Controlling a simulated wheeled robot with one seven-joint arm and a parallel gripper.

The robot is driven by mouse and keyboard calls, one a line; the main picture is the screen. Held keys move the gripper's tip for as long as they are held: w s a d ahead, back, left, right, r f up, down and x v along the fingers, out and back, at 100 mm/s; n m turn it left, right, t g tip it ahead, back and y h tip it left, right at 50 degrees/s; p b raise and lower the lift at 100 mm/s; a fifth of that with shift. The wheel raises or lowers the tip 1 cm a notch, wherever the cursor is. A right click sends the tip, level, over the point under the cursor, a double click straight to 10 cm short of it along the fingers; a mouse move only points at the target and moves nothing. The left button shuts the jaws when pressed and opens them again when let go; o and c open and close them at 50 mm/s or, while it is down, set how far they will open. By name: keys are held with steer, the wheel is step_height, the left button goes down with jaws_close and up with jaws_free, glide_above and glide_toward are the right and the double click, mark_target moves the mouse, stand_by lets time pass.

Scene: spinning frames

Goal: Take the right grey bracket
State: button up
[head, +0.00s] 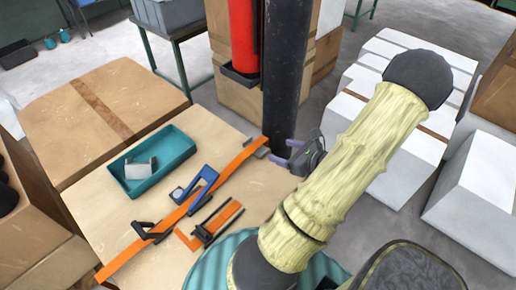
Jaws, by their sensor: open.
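A light grey bracket (140,168) sits in the teal tray (182,142) on the left of the wooden-topped table. A second, small grey piece (257,148) lies farther right, at the table's back right by the upper end of the orange strap. It looks like the right grey bracket, but its shape is partly unclear. My gripper (284,153), with purple fingers, is open and empty just right of this piece, pointing left towards it. A small gap seems to separate them; its height above the table is hard to tell.
An orange strap (228,170) crosses the table diagonally. A blue tool (196,187), a black buckle (150,232) and a black-and-orange item (214,224) lie near it. A dark post (285,75) with a red cylinder (243,38) rises close behind my gripper. Cartons stand around.

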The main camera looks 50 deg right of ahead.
glide_toward(248, 140)
steer(key=x, duration=0.2)
steer(key=shift+w+a, duration=0.1)
steer(key=shift+w, duration=0.3)
steer(key=shift+p+x, duration=0.45)
steer(key=shift+x, duration=2.2)
steer(key=shift+f, duration=0.15)
steer(key=shift+s, duration=0.1)
steer(key=c, duration=1.1)
step_height(248, 140, up, 10)
steer(key=shift+r, duration=0.1)
